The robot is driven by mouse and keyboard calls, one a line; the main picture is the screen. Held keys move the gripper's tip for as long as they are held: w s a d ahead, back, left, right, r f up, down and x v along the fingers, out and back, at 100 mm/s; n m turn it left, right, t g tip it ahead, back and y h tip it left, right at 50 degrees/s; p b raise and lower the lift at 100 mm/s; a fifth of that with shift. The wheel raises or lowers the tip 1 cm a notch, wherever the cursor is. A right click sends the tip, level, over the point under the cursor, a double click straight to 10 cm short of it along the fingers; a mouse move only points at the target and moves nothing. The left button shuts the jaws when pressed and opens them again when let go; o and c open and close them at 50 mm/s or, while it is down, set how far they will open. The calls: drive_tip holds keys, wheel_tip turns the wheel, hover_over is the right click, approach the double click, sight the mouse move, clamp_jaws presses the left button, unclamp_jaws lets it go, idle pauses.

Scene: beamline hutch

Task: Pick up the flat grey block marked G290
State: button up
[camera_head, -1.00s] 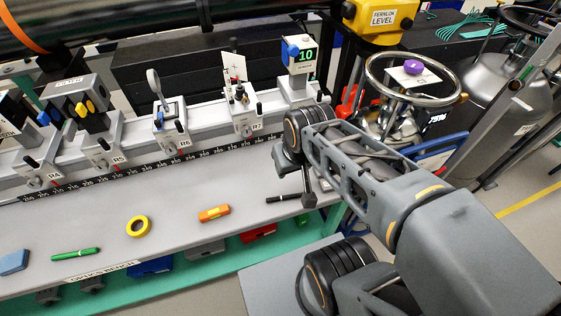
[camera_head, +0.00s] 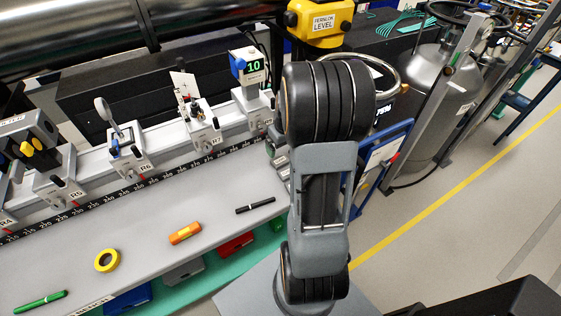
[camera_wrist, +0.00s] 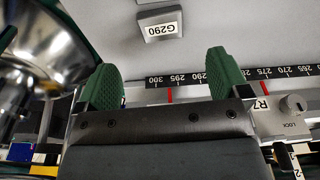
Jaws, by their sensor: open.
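The flat grey block marked G290 (camera_wrist: 160,26) shows at the top middle of the wrist view, lying on the grey bench top with its white label facing me. My gripper (camera_wrist: 166,72) is open, with its two green fingers apart and nothing between them. The block appears beyond the fingertips, roughly in line with the gap and not touched.
A black ruler strip (camera_wrist: 205,79) and the rail with carrier R7 (camera_wrist: 263,104) lie near the fingers. In the head view a black pen (camera_head: 255,206), orange tool (camera_head: 186,233), yellow tape (camera_head: 107,260) and green marker (camera_head: 40,302) lie on the bench. A blue-framed stand (camera_head: 385,160) is right of my arm.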

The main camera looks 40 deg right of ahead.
sight(280, 160)
drive_tip(key=shift+w+f+p, duration=0.1)
drive_tip(key=shift+w+f, duration=0.2)
drive_tip(key=shift+f, duration=1.15)
drive_tip(key=shift+w+f+p, duration=0.15)
drive_tip(key=shift+w+f, duration=0.1)
drive_tip(key=shift+f, duration=1.15)
drive_tip(key=shift+w+f+p, duration=0.1)
drive_tip(key=shift+w+f, duration=0.2)
drive_tip(key=shift+f, duration=1.15)
drive_tip(key=shift+c, duration=0.3)
drive_tip(key=c, duration=1)
drive_tip(key=shift+r, duration=0.15)
